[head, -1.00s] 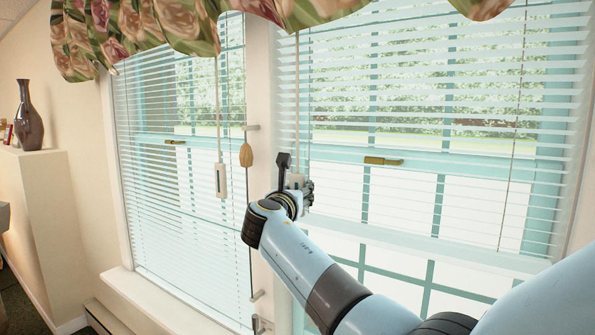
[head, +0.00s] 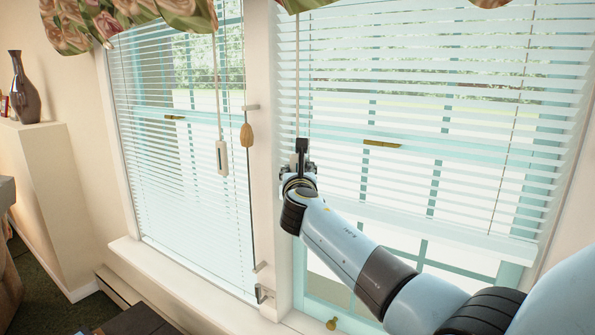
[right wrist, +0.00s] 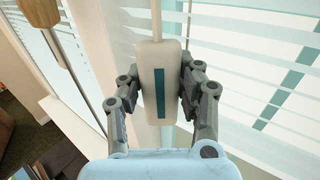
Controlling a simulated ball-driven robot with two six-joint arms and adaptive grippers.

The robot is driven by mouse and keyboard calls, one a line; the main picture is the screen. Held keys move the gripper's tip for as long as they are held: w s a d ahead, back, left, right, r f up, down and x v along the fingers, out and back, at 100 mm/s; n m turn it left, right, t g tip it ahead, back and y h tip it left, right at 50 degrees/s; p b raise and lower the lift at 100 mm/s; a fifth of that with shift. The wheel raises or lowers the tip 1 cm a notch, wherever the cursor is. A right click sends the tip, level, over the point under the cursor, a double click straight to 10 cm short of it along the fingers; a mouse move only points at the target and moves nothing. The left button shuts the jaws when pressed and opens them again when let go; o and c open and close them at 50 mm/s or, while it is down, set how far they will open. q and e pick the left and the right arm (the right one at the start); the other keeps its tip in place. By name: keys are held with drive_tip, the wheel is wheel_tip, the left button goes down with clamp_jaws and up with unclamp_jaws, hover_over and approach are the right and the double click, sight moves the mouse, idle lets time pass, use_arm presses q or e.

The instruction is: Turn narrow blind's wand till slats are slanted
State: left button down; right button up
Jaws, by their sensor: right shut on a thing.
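Two white blinds hang side by side: the left blind (head: 180,205) looks narrower than the right blind (head: 430,82). The right blind's thin pale wand (head: 297,85) hangs at its left edge. My right gripper (head: 300,165) is shut on the wand's white handle, mostly hidden in the head view. In the right wrist view the handle (right wrist: 159,55), with a teal stripe, sits upright between my two fingers. The right blind's slats look tilted, with gaps showing window and greenery. The left blind's own white handle (head: 221,157) hangs free. My left gripper is not in view.
A wooden cord tassel (head: 246,135) hangs by the post between the windows, close left of my right gripper. A floral valance (head: 175,12) hangs above. A sill (head: 180,272) runs below. A dark vase (head: 24,90) stands on a ledge at left.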

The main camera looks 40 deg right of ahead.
drive_tip(key=o, duration=1.2)
